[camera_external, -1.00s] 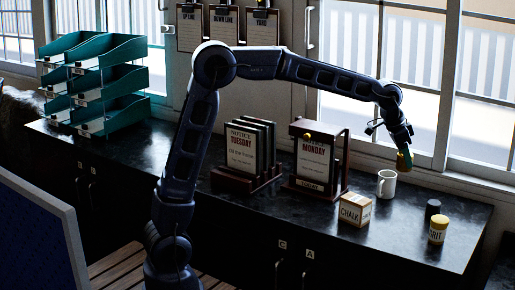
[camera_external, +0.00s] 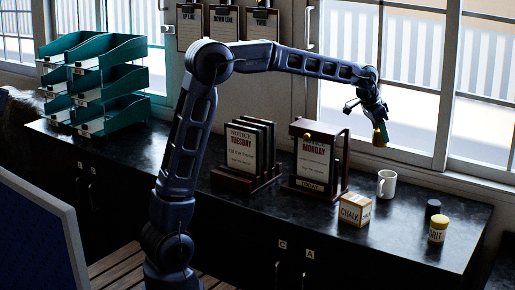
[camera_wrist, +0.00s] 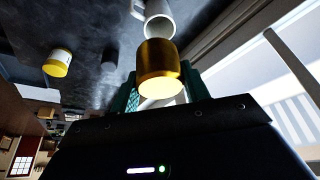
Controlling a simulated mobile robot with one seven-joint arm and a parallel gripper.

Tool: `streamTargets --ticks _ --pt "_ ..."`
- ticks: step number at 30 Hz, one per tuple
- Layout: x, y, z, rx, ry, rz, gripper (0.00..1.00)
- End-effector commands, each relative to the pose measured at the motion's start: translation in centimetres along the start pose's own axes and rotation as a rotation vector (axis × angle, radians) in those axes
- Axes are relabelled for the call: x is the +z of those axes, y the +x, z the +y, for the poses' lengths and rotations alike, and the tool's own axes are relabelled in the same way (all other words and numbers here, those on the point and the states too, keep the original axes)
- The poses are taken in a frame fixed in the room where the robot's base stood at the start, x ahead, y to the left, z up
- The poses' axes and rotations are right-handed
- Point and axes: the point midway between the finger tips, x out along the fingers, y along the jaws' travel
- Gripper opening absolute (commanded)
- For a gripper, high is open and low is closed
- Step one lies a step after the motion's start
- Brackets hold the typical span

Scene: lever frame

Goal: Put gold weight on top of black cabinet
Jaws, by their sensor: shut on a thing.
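The gold weight (camera_external: 379,138) is a small gold cylinder held in my gripper (camera_external: 380,128), up in the air in front of the window. In the wrist view the gold weight (camera_wrist: 160,66) sits between the green fingers of my gripper (camera_wrist: 160,88), which are shut on it. The black cabinet (camera_external: 405,235) has a dark glossy top that runs along under the window. The weight is above this top, apart from it, over the area near the white mug.
On the cabinet top stand a white mug (camera_external: 387,183), a chalk box (camera_external: 355,210), a dark cylinder (camera_external: 432,208) and a yellow-lidded grit jar (camera_external: 438,229). Notice board stands (camera_external: 318,160) (camera_external: 248,155) and teal trays (camera_external: 100,80) are further left. Bare top shows between the jar and chalk box.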

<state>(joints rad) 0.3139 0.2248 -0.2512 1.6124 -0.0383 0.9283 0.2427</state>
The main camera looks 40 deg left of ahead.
Motion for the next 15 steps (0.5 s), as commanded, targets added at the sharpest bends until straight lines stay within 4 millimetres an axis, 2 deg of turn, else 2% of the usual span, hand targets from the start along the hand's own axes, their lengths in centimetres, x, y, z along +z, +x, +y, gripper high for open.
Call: streamTargets --ticks 1,3,8,15 --pt "0.5 -0.2 -2.4 -0.011 -0.026 0.001 0.14" --pt "1.2 -0.4 -5.2 -0.024 -0.055 0.001 0.14" --pt "3.2 -1.1 -11.4 -0.052 -0.125 0.001 0.14" --pt "7.2 -2.5 -20.4 -0.095 -0.227 0.001 0.14"
